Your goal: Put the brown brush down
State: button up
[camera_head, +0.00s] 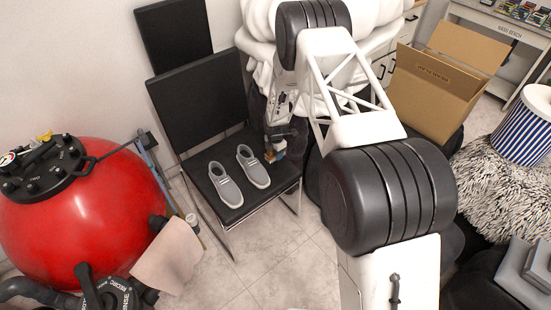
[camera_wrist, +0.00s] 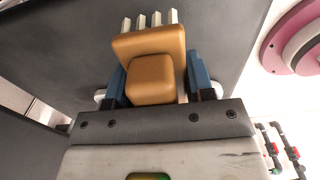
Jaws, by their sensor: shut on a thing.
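The brown brush (camera_wrist: 150,62) has a blocky brown body and white bristles. It sits between the blue fingers of my gripper (camera_wrist: 157,82), which is shut on it. In the head view my gripper (camera_head: 275,148) is at the right side of the black chair seat, right of the grey shoes. A small bit of the brush (camera_head: 279,156) shows below the fingers there. A dark grey surface lies behind the brush in the wrist view; I cannot tell whether the brush touches it.
A pair of grey shoes (camera_head: 240,175) stands on the black chair (camera_head: 206,196). A red tank (camera_head: 85,225) is at the left. An open cardboard box (camera_head: 430,95) and a striped blue-white container (camera_head: 525,128) are at the right. Tiled floor shows in front of the chair.

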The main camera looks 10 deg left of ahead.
aim_at(276, 162)
jog(key=shift+f, duration=1.8)
jog(key=o, duration=1.1)
jog(key=shift+f, duration=0.1)
jog(key=shift+r, duration=6.1)
jog(key=shift+r, duration=0.1)
